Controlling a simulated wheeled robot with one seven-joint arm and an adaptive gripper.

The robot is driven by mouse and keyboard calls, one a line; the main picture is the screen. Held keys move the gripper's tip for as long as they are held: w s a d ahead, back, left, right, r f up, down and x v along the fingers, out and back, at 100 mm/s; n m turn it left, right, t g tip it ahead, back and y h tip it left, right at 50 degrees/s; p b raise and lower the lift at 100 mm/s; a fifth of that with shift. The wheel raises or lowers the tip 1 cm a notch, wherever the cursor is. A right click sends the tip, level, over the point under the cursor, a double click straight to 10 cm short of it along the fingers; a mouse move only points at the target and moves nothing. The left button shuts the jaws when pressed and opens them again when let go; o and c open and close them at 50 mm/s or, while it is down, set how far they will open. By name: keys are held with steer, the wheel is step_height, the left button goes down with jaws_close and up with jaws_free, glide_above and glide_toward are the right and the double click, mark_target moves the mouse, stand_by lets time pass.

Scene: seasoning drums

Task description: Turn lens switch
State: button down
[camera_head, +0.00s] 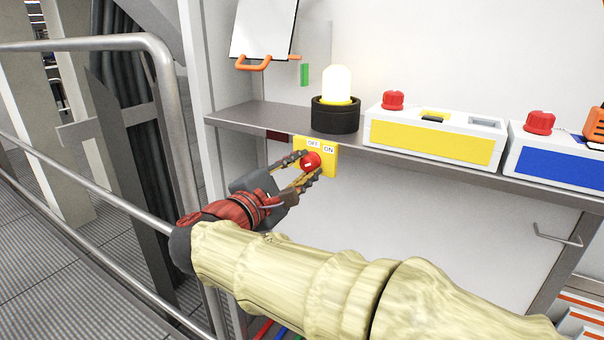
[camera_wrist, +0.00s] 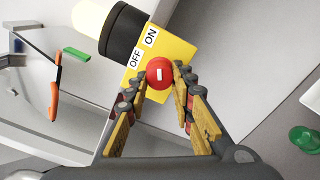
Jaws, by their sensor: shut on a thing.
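The lens switch is a red round knob (camera_head: 311,162) with a white mark on a yellow plate (camera_head: 329,158) labelled OFF and ON, fixed to the shelf's front edge. In the wrist view the knob (camera_wrist: 160,73) sits between my fingertips, below the labels on the yellow plate (camera_wrist: 177,52). My gripper (camera_head: 310,168) is shut on the knob, one finger on each side. A lamp (camera_head: 337,84) with a black base stands on the shelf above the plate and glows pale yellow; it also shows in the wrist view (camera_wrist: 90,20).
A yellow-fronted box (camera_head: 430,140) and a blue-fronted box (camera_head: 560,172), each with a red button, stand on the grey shelf (camera_head: 255,115) to the right. A metal railing (camera_head: 165,90) runs along the left. A clipboard (camera_head: 262,28) hangs above the shelf.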

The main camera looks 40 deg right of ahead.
stand_by(0.3)
steer(key=c, duration=1.6)
jaws_free()
steer(key=shift+o, duration=0.5)
steer(key=shift+a, duration=0.1)
steer(key=v, duration=1.1)
steer(key=shift+s+a, duration=0.2)
steer(key=shift+a, duration=0.15)
